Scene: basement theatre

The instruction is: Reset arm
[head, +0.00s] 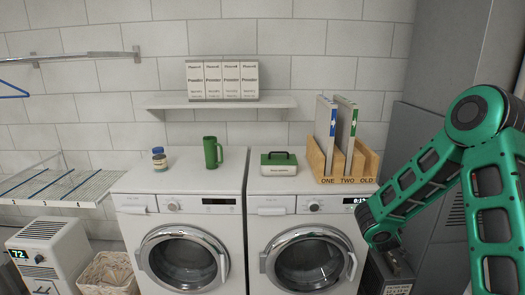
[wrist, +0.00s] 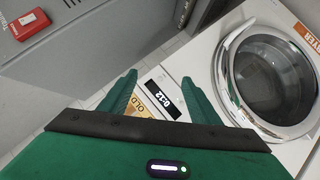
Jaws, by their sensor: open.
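My green arm reaches in from the right of the head view, bent at the elbow, with its wrist low in front of the right-hand machine's right edge. My gripper (wrist: 158,77) shows in the wrist view with its two green fingers spread apart and nothing between them. Beyond the fingers are a machine's dark display (wrist: 171,93) and part of an "OLD" label. In the head view the fingers are too small and dark to make out.
Two white front-loading machines (head: 182,255) (head: 307,265) stand side by side. A grey cabinet (head: 432,65) stands close behind my arm.

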